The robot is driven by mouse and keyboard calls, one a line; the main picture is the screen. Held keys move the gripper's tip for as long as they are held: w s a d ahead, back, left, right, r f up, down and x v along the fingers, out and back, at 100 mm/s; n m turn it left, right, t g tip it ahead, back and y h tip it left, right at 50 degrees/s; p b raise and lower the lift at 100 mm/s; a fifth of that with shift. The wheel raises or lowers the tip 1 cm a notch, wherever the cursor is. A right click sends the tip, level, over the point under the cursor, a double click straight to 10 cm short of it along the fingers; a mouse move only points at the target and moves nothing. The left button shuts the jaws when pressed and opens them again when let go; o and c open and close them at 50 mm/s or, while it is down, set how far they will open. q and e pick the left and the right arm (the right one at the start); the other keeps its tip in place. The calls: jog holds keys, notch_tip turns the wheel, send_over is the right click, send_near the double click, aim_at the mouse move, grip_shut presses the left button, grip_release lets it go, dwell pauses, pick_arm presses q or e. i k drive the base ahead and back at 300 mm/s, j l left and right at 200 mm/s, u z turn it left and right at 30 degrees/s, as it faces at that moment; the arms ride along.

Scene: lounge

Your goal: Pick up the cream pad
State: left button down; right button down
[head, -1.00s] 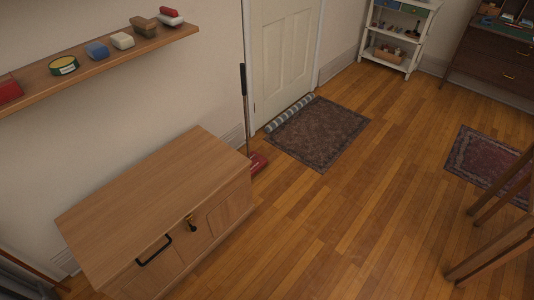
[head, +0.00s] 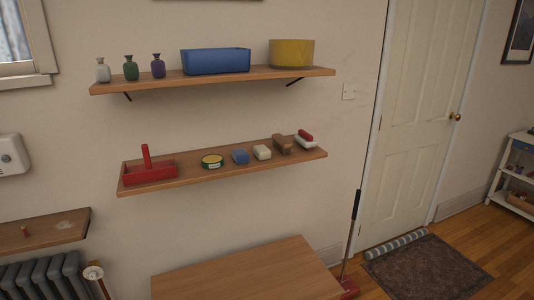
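The cream pad (head: 262,152) is a small pale block on the lower wall shelf (head: 200,180). It lies between a blue pad (head: 240,157) on its left and a brown brush-like block (head: 282,144) on its right, and it looks apart from the blue pad. Neither of my grippers shows in the head view.
The lower shelf also holds a red caddy (head: 151,172), a round tin (head: 212,161) and a red-and-white brush (head: 305,140). The upper shelf (head: 215,78) hangs above with a blue bin, a yellow tub and bottles. A wooden cabinet (head: 240,275) stands below.

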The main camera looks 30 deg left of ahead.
aim_at(262, 152)
jog(key=u, duration=1.05)
